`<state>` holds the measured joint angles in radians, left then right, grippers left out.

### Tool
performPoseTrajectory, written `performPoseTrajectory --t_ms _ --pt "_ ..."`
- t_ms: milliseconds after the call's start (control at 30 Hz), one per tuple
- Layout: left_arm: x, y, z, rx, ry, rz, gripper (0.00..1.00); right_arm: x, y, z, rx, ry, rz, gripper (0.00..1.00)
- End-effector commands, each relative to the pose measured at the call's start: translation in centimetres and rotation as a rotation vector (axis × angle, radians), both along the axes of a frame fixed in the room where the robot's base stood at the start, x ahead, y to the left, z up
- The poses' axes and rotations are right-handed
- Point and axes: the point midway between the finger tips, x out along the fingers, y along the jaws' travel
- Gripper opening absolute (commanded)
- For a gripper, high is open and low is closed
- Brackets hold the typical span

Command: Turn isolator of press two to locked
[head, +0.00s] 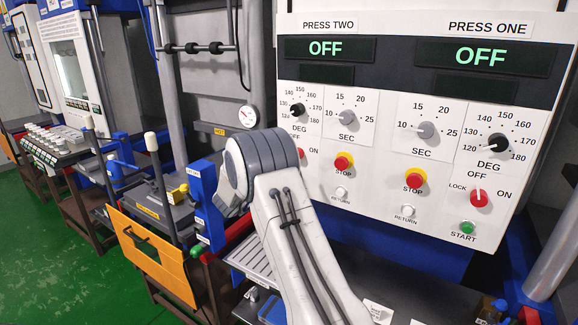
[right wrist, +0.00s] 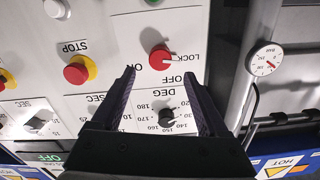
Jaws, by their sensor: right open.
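The isolator of press two is a red knob (right wrist: 162,57) in the right wrist view, where the panel appears upside down. OFF, LOCK and ON are printed around it. A pale mark shows on its LOCK side, but its exact setting is too small to be sure of. In the head view the knob (head: 299,153) is partly covered by my right arm. My right gripper (right wrist: 159,73) is open and empty, its two fingers framing the area of the knob and the DEG dial (right wrist: 167,117). I cannot tell the gap to the panel. My left gripper is not in view.
The press two STOP button (head: 343,162) and SEC dial (head: 347,117) are close by on the panel. Press one has its own red isolator (head: 479,197), pointing to OFF. A pressure gauge (head: 248,116) is left of the panel. Both displays read OFF.

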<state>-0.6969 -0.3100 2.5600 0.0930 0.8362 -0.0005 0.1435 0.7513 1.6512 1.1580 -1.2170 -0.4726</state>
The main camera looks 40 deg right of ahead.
Motion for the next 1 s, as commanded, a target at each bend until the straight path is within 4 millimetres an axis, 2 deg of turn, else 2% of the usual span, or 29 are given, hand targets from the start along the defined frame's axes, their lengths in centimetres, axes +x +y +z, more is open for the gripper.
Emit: performPoseTrajectory --t_ms 100,200,833,933,967,1000 --pt "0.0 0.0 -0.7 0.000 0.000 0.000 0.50 -0.6 1.6 -0.2 0.001 0.000 0.001 0.78" --pt "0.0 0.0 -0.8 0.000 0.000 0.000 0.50 -0.9 2.2 -0.1 0.000 0.000 0.001 0.78" --pt "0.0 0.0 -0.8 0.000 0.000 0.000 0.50 -0.8 2.8 0.1 0.006 0.000 0.017 0.78" --pt "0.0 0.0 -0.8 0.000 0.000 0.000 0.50 0.6 5.2 0.5 0.036 0.004 0.115 0.78" --pt "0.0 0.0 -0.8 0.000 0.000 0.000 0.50 1.2 6.4 0.6 0.052 0.009 0.163 0.78" --pt "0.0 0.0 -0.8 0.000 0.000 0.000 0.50 2.0 8.5 0.8 0.078 0.016 0.242 0.78"
